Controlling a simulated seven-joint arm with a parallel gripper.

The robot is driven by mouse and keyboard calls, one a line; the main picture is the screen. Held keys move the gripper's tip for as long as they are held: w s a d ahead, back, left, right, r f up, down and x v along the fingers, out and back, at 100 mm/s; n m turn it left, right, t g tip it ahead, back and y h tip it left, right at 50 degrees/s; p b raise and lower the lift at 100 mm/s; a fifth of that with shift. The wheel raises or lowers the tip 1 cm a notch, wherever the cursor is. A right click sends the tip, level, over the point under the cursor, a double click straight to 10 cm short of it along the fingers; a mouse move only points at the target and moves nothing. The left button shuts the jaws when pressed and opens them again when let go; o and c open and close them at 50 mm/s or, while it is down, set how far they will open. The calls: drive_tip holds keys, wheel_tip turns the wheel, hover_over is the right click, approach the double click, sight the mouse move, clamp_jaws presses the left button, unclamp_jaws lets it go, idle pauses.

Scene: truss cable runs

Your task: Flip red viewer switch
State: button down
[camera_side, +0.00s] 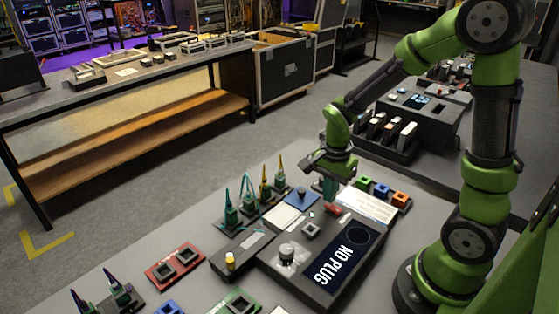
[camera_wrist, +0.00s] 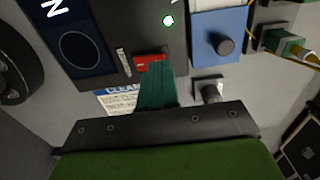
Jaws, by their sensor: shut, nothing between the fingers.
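The viewer is a dark box (camera_side: 317,238) with a lit screen (camera_side: 340,266) reading "NO PLUG". Its red switch (camera_side: 334,210) sits on the top face near the far edge, and it also shows in the wrist view (camera_wrist: 147,59) as a red block in a dark slot. My gripper (camera_side: 329,200) points down at the switch with its teal fingers together and empty. In the wrist view the fingertips (camera_wrist: 157,68) overlap the lower edge of the red switch. I cannot tell whether they touch it. The part of the switch behind the fingers is hidden.
A blue block with a dark knob (camera_side: 301,199) stands close by. Several coloured sockets (camera_side: 382,190) and upright cable plugs (camera_side: 248,200) flank the viewer.

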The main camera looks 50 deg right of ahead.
sight(329, 206)
drive_tip(key=shift+f, duration=0.75)
idle(0.3)
drive_tip(key=shift+r, duration=3.55)
drive_tip(key=shift+s+a+f+n, duration=0.1)
drive_tip(key=shift+a+f+n, duration=0.1)
drive_tip(key=shift+n, duration=0.8)
drive_tip(key=s+a+r+n+t+y, duration=0.1)
drive_tip(key=s+a+r+n+t, duration=0.2)
drive_tip(key=r+n, duration=0.3)
drive_tip(key=s+a+r+n+t+y, duration=0.1)
drive_tip(key=s+a+r+n+t, duration=0.2)
drive_tip(key=r+n, duration=0.3)
drive_tip(key=shift+a+r+t, duration=0.2)
drive_tip(key=shift+a+t, duration=0.4)
drive_tip(key=shift+a, duration=0.1)
